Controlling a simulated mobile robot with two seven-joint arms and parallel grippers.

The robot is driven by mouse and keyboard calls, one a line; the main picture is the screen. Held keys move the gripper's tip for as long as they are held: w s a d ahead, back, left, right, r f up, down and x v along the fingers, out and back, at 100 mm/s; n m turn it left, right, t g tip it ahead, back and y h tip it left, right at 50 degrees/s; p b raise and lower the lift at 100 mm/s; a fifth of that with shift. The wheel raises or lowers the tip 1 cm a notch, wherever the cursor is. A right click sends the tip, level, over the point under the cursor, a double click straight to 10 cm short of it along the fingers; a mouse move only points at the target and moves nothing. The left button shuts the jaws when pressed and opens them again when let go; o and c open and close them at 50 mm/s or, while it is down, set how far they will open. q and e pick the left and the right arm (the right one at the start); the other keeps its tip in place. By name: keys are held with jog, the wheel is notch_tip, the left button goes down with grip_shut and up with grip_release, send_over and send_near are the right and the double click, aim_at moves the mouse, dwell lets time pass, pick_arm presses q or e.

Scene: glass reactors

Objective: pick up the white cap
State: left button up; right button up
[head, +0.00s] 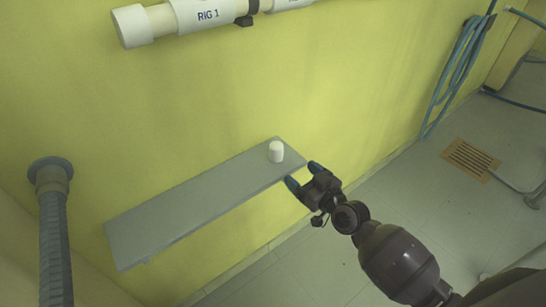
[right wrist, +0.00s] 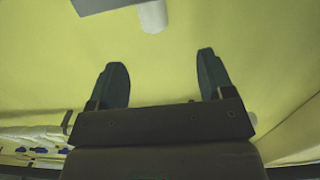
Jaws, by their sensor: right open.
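The white cap (head: 276,152) is a small white cylinder standing upright near the right end of the grey wall shelf (head: 190,208). My left gripper is not in view.
A white pipe (head: 170,20) marked RIG 1 runs along the yellow wall above the shelf. A grey ribbed hose (head: 54,240) stands at the left. Blue hose (head: 458,70) hangs at the upper right. The shelf is otherwise bare.

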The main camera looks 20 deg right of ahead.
aim_at(275, 143)
jog(key=shift+t+y, duration=0.3)
jog(key=x, duration=0.4)
jog(key=b+x, duration=0.1)
jog(key=x, duration=0.3)
jog(key=d+x, duration=0.1)
jog(key=x, duration=0.4)
jog(key=shift+w+b, duration=0.3)
jog(key=c, duration=1)
jog(key=shift+r, duration=0.1)
